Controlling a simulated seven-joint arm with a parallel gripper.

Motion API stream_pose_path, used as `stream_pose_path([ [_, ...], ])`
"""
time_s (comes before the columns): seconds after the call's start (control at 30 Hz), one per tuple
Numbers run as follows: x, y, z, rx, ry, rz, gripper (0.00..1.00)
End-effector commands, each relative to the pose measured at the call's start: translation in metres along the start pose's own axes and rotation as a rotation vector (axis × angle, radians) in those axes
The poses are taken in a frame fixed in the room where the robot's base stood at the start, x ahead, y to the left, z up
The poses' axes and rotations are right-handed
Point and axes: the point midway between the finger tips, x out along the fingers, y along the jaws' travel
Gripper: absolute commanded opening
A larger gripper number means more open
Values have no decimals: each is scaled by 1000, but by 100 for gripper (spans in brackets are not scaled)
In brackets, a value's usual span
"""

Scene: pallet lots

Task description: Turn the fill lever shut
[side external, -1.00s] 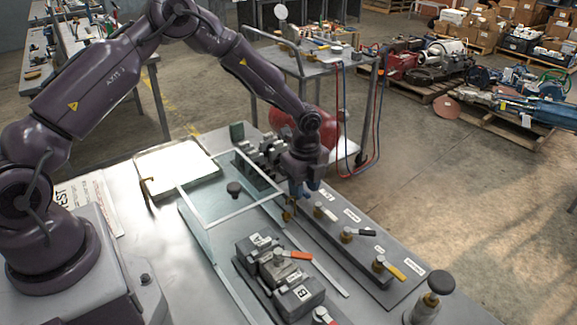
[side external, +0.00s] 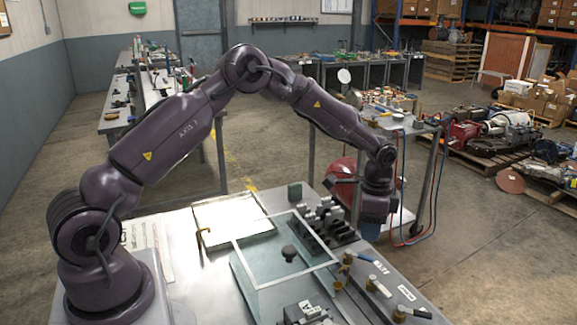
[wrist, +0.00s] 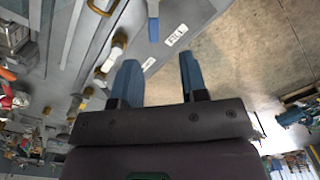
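The fill lever is a blue handle (side external: 363,257) on a brass valve (side external: 347,258), on the grey panel at the right of the bench. In the wrist view its blue handle (wrist: 153,24) shows at the top, beside a white label (wrist: 176,35) reading FILL. My gripper (side external: 373,234) hangs above and slightly beyond this lever, apart from it. In the wrist view its two blue fingers (wrist: 158,60) are spread with nothing between them. The exact lever angle against the pipe is hard to judge.
A white-handled lever (side external: 380,289) and a black-handled lever (side external: 411,313) stand nearer the camera on the same panel. A clear-walled frame (side external: 262,281) and a dark metal block (side external: 327,222) lie to the left. A cart (side external: 398,122) with hoses stands behind.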

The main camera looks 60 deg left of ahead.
Motion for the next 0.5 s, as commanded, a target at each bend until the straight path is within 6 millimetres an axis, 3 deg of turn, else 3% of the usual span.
stream_pose_path([
  [0.3,-66,0,0,1,2,-2,40],
  [0.4,-52,16,12,-144,-21,41,40],
  [0.5,-59,30,24,-236,-36,43,40],
])
